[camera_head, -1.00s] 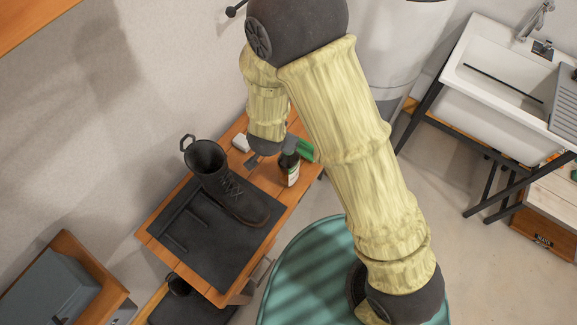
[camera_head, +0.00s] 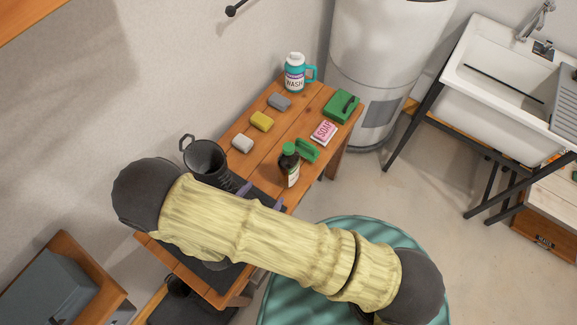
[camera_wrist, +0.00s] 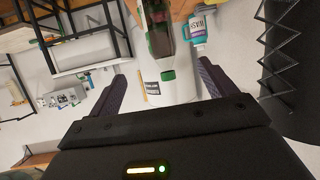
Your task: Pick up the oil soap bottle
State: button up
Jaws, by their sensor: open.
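The oil soap bottle (camera_head: 289,166) is dark with a green cap and a pale label. It stands upright on the wooden bench, right of the boot. In the wrist view, the dark bottle (camera_wrist: 159,40) appears upside down at the top, its green cap pointing down between the lines of my fingers. My gripper (camera_head: 261,196) shows only its purple-grey fingertips past my arm, just left of and in front of the bottle. In the wrist view, my gripper (camera_wrist: 162,84) is open and empty, with fingers wide apart.
A black boot (camera_head: 205,160) stands left, partly hidden by my arm. A green brush (camera_head: 307,150) lies close behind the bottle. A soap box (camera_head: 324,132), green case (camera_head: 342,105), wash jug (camera_head: 295,75) and several soap bars (camera_head: 262,121) lie further back on the bench.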

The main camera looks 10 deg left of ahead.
aim_at(283, 170)
jog(key=b+x, duration=0.3)
jog(key=x, duration=0.9)
jog(key=shift+f+b, duration=0.1)
jog(key=shift+b, duration=0.3)
jog(key=shift+w, duration=0.1)
jog(key=b+x, duration=0.1)
jog(key=x, duration=0.3)
jog(key=shift+w+a, duration=0.1)
jog(key=shift+w+d+b, duration=0.2)
jog(key=shift+d+b, duration=0.1)
jog(key=shift+d, duration=0.05)
jog(key=shift+f, duration=0.15)
jog(key=shift+c, duration=0.2)
jog(key=c, duration=1.4)
jog(key=shift+w, duration=0.1)
